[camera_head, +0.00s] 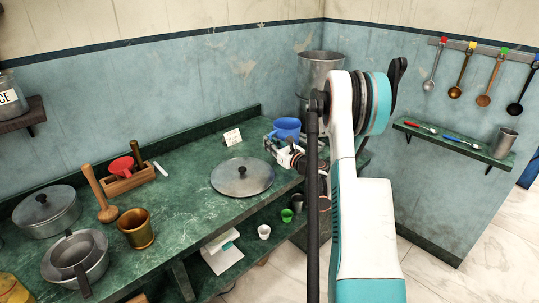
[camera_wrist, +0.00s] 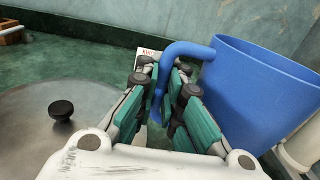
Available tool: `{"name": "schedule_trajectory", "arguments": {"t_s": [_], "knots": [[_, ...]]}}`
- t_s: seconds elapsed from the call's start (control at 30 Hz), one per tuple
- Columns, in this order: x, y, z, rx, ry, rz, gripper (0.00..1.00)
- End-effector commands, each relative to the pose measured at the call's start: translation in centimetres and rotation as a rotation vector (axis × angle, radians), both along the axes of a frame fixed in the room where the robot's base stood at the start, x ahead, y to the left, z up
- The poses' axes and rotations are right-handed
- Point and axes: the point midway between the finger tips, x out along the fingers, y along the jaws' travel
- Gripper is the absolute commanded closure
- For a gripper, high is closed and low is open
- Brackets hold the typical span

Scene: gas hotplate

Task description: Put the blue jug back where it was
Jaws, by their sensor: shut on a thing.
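The blue jug (camera_head: 287,128) is at the back right end of the green counter in the head view, close to the wall corner. In the wrist view the blue jug (camera_wrist: 262,95) stands upright on the right, its handle reaching left between the fingers. My gripper (camera_wrist: 162,95) is shut on that handle; it also shows in the head view (camera_head: 283,146), just in front of the jug. Whether the jug's base touches the counter is hidden by my gripper.
A round metal lid with a black knob (camera_head: 242,177) lies on the counter left of my gripper. A small white card (camera_head: 232,137) stands behind it. A large metal pot (camera_head: 320,72) is right of the jug, partly behind my arm. A wooden box (camera_head: 127,180) sits farther left.

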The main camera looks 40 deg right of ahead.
Motion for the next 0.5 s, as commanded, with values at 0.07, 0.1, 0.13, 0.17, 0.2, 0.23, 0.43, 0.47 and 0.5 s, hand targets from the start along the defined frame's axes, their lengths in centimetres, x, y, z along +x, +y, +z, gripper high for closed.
{"name": "schedule_trajectory", "arguments": {"t_s": [0.07,0.1,0.13,0.17,0.2,0.23,0.43,0.47,0.5], "knots": [[0.0,0.0,-1.0,0.0,0.0,0.0,1.0],[0.0,0.0,-1.7,0.0,0.0,0.0,1.0],[0.0,0.0,-2.2,0.0,0.0,0.0,1.0],[0.0,0.0,-2.7,0.0,0.0,0.0,1.0],[0.0,0.0,-3.3,0.0,0.0,0.0,1.0],[0.0,0.0,-3.6,0.0,0.0,0.0,1.0],[0.0,0.0,-3.9,0.0,0.0,0.0,1.0],[0.0,0.0,-3.9,0.0,0.0,0.0,1.0],[0.0,0.0,-3.9,0.0,0.0,0.0,1.0]]}}
